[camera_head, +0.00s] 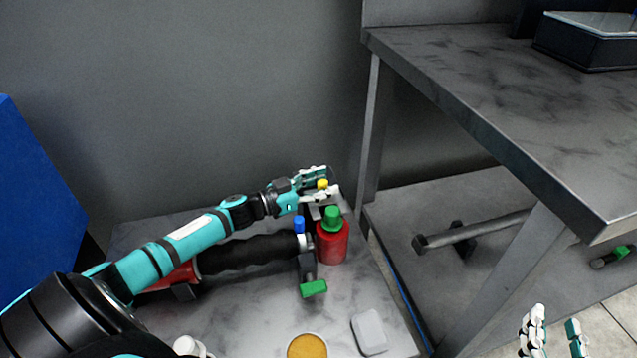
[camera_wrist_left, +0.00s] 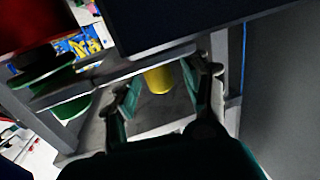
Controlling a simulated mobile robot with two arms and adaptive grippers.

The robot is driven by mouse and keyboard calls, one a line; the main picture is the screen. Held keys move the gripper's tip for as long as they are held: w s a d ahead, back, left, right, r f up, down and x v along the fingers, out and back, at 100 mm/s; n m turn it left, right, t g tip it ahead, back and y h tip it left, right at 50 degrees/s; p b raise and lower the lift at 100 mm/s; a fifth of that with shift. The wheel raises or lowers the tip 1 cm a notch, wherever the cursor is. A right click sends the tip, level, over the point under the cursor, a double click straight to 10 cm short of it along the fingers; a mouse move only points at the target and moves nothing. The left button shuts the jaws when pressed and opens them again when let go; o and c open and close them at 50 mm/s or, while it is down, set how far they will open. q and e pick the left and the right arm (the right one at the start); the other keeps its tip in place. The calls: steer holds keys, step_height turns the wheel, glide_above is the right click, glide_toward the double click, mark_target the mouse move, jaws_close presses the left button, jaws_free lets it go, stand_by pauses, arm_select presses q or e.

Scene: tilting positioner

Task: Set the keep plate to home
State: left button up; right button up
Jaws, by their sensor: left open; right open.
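I cannot tell for sure which part is the keep plate. My left gripper (camera_head: 326,182) is open around the knob, one finger on each side. In the left wrist view the yellow knob (camera_wrist_left: 158,80) sits between the spread fingers of my left gripper (camera_wrist_left: 162,76); contact cannot be told. The positioner has a black ribbed body (camera_head: 250,253), a blue knob (camera_head: 299,224) and a green handle (camera_head: 313,289). My right gripper (camera_head: 556,322) is open and empty at the lower right.
A red bottle with a green cap (camera_head: 332,243) stands close beside the bracket. A grey block (camera_head: 369,332) and an orange round piece (camera_head: 307,346) lie on the marbled table (camera_head: 240,322) in front. A higher grey bench (camera_head: 500,95) stands at the right.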

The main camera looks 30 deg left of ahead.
arm_select(q)
steer(key=v, duration=1.2)
steer(key=shift+r, duration=0.1)
